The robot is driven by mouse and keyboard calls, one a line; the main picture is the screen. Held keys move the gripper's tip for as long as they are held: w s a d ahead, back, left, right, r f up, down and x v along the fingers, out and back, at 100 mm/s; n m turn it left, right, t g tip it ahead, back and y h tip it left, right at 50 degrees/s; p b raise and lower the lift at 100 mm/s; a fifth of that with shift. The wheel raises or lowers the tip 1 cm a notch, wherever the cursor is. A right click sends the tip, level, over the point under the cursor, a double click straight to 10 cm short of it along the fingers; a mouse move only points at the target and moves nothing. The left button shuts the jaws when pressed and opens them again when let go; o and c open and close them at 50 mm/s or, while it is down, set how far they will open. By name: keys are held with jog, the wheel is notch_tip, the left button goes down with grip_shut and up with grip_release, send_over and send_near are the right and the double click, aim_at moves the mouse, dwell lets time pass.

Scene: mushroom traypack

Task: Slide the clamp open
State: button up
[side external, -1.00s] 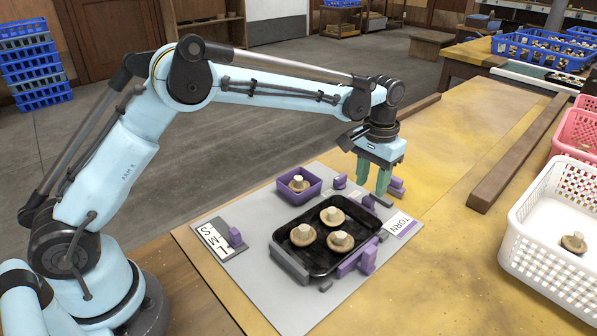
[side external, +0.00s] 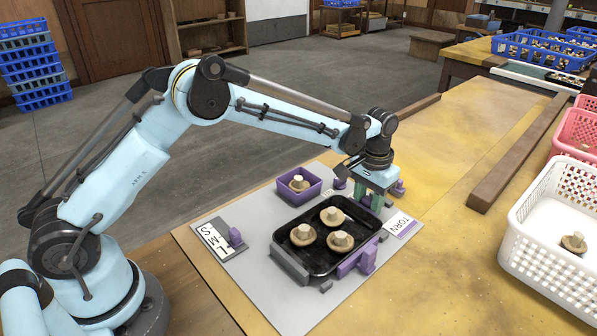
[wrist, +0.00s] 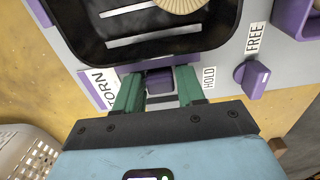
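In the wrist view, a purple clamp block (wrist: 160,80) sits by the edge of the black tray (wrist: 226,38), close to a HOLD label (wrist: 209,78). A FREE label (wrist: 253,38) lies farther right. My gripper (wrist: 159,86) is down over the block, with one green finger on each side of it. The fingers are apart; no firm grip on the block shows. In the side view my gripper (side external: 370,200) is low at the tray's far right corner, and it hides most of the block there. The tray (side external: 290,262) holds several mushrooms (side external: 333,216).
A purple knob (wrist: 252,78) stands by the FREE label. A purple bin (side external: 314,190) with a mushroom is behind the tray. A purple bracket (side external: 357,262) is at the tray's near right side. A TORN card (side external: 402,226) lies right of my gripper. A white basket (side external: 540,262) stands right.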

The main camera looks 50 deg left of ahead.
jog(key=c, duration=0.5)
jog(key=shift+o, duration=0.2)
jog(key=shift+w, duration=1.3)
jog(key=o, duration=0.8)
jog(key=shift+r, duration=2.25)
